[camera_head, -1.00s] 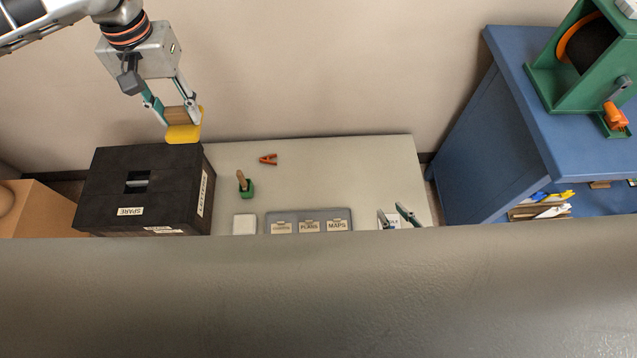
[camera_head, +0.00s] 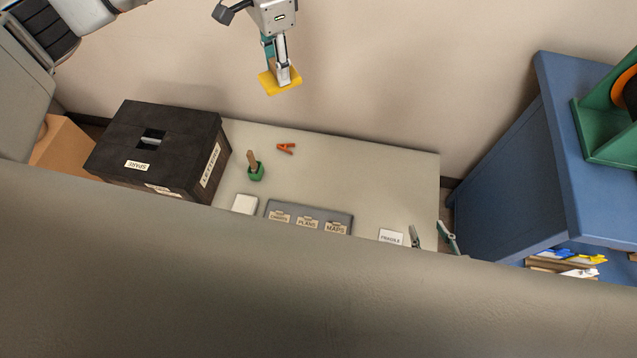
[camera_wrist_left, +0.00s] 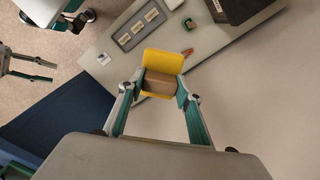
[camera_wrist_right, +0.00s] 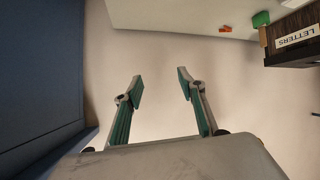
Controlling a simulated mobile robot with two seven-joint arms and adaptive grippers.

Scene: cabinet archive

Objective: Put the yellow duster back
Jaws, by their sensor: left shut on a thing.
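The yellow duster (camera_head: 281,82) has a flat yellow pad and a brown block handle. My left gripper (camera_head: 281,72) is shut on it and holds it in the air near the wall, above the back of the light table. In the left wrist view the brown handle (camera_wrist_left: 159,83) sits between the fingers, with the yellow pad (camera_wrist_left: 163,61) beyond it. My right gripper (camera_head: 432,238) is at the right front of the table, partly hidden by the grey edge in front. In the right wrist view its fingers (camera_wrist_right: 160,88) are apart with nothing between them.
A black box (camera_head: 180,125) marked SPARE and LETTERS stands at the table's left. A green stamp holder (camera_head: 256,172), an orange clip (camera_head: 286,148), a white block (camera_head: 245,204) and a grey label tray (camera_head: 330,215) lie rightward. A blue cabinet (camera_head: 545,160) stands right.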

